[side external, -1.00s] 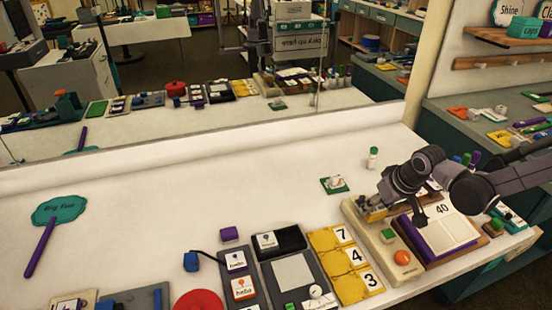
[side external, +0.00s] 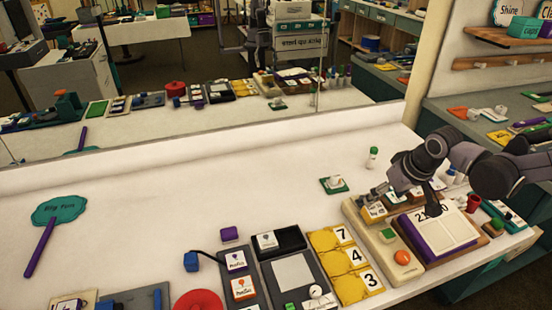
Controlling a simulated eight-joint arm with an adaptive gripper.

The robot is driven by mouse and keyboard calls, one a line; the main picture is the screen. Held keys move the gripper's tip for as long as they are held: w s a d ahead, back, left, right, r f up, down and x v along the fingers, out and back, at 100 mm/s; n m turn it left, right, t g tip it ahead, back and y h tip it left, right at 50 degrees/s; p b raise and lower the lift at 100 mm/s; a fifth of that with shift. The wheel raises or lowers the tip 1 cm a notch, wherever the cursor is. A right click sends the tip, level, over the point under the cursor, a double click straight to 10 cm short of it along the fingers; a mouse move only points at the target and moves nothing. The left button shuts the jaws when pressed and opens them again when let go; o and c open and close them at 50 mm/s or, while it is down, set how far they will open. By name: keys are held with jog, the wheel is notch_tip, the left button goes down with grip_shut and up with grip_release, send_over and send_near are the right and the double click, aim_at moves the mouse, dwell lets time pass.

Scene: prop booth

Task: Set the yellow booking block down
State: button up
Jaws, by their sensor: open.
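The yellow booking block (side external: 374,211) sits at the back left of the cream board (side external: 366,234), its printed face showing, too small to read surely. My gripper (side external: 377,194) is open just above and behind the block, apart from it as far as I can see. The board also carries a green block (side external: 388,235) and an orange round button (side external: 402,258). Other small blocks (side external: 398,201) stand to the right along the back of the board, partly hidden by my arm.
A purple-edged booklet (side external: 437,236) with a number card lies right of the board. Yellow number cards 7, 4 and 3 (side external: 345,260) lie to its left. A green-based piece (side external: 334,185) and a green-capped bottle (side external: 373,158) stand behind.

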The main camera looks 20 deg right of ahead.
jog(key=v, duration=0.7)
jog(key=s+d+r+t, duration=0.1)
jog(key=s+d+t, duration=0.1)
jog(key=s+d, duration=0.4)
jog(key=s, duration=0.5)
jog(key=shift+s+r+t, duration=0.3)
jog(key=shift+s+r, duration=0.05)
